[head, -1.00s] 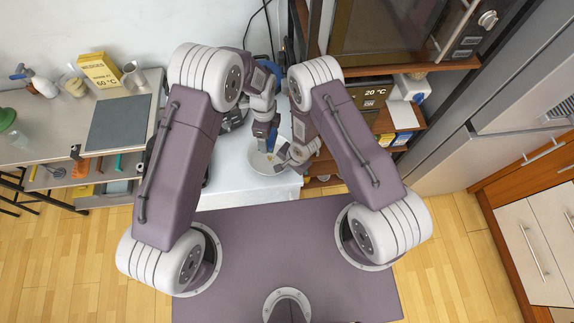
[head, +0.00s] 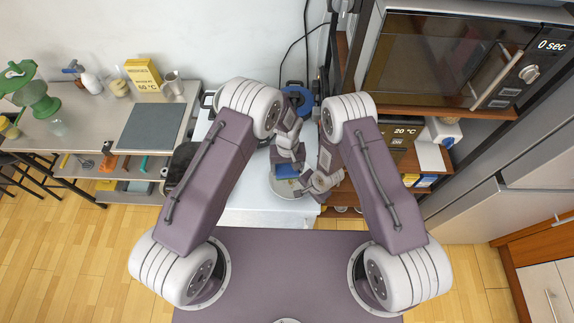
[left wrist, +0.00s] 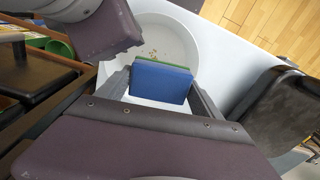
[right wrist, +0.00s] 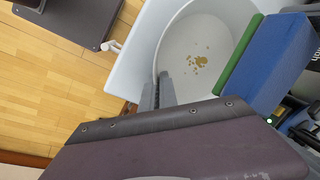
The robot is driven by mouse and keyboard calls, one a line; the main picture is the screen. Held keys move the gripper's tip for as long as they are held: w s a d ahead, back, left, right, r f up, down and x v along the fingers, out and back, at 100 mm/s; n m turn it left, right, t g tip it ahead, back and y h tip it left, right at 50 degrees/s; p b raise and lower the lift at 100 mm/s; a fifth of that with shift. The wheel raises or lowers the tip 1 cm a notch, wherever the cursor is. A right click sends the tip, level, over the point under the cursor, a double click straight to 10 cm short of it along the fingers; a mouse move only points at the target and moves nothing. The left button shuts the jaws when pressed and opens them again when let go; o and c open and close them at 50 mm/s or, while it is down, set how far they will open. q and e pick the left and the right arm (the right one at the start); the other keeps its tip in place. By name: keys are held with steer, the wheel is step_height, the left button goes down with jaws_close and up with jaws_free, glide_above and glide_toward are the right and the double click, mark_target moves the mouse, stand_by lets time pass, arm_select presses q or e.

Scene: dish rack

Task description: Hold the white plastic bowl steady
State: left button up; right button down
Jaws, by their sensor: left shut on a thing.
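The white plastic bowl (head: 283,191) is round and stands on the white surface. Its inside, with yellow-brown stains, shows in the left wrist view (left wrist: 182,45) and the right wrist view (right wrist: 193,38). My left gripper (head: 287,163) is shut on a blue sponge (left wrist: 160,82) with a green side (left wrist: 165,62), held at the bowl's opening. Whether the sponge touches the bowl is unclear. My right gripper (right wrist: 158,92) has its fingers close together on either side of the bowl's rim, one inside and one outside. In the head view its fingertips are partly hidden.
The white surface (head: 240,200) is narrow, with a dark object (left wrist: 265,105) beside the bowl. A shelf unit with a microwave (head: 440,60) stands close on the right. A grey counter (head: 90,125) with kitchen items is on the left.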

arm_select(q)
steer(key=n, duration=0.3)
steer(key=shift+d+f+n, duration=0.1)
steer(key=shift+f+n, duration=0.2)
steer(key=shift+f, duration=0.05)
steer(key=shift+f, duration=0.1)
glide_above(288, 183)
steer(key=shift+f, duration=2.8)
steer(key=shift+f, duration=0.6)
